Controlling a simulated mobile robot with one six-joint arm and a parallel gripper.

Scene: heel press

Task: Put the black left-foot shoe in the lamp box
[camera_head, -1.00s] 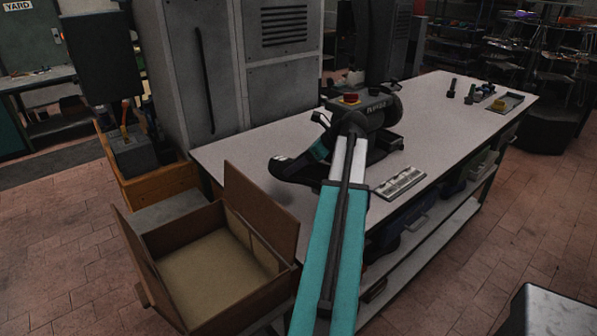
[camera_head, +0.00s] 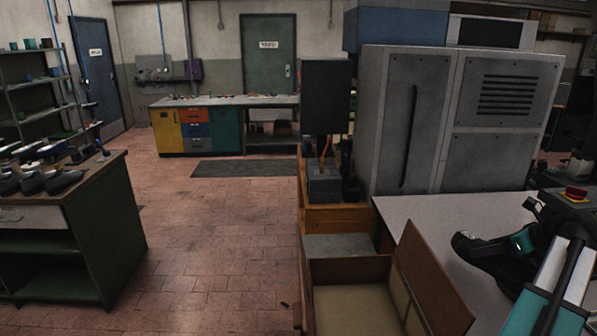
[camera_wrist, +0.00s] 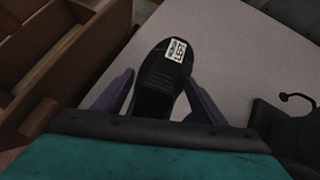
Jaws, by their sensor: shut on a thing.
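The black shoe (camera_head: 487,250) is at the right of the head view, above the white tabletop, its toe pointing left. It also shows in the wrist view (camera_wrist: 166,68), with a white label whose dark letters seem to read LEFT. My gripper (camera_wrist: 158,78) is shut on the shoe, one finger on each side. In the head view my gripper (camera_head: 523,243) is partly hidden by my arm. An open brown box (camera_head: 352,271) with a raised flap and a beige inside stands at the table's left end, left of the shoe. I see no lamp box name on it.
An orange crate (camera_head: 330,219) with a grey block stands behind the box. A green bench (camera_head: 105,235) with several shoes is at the left. The floor between is clear.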

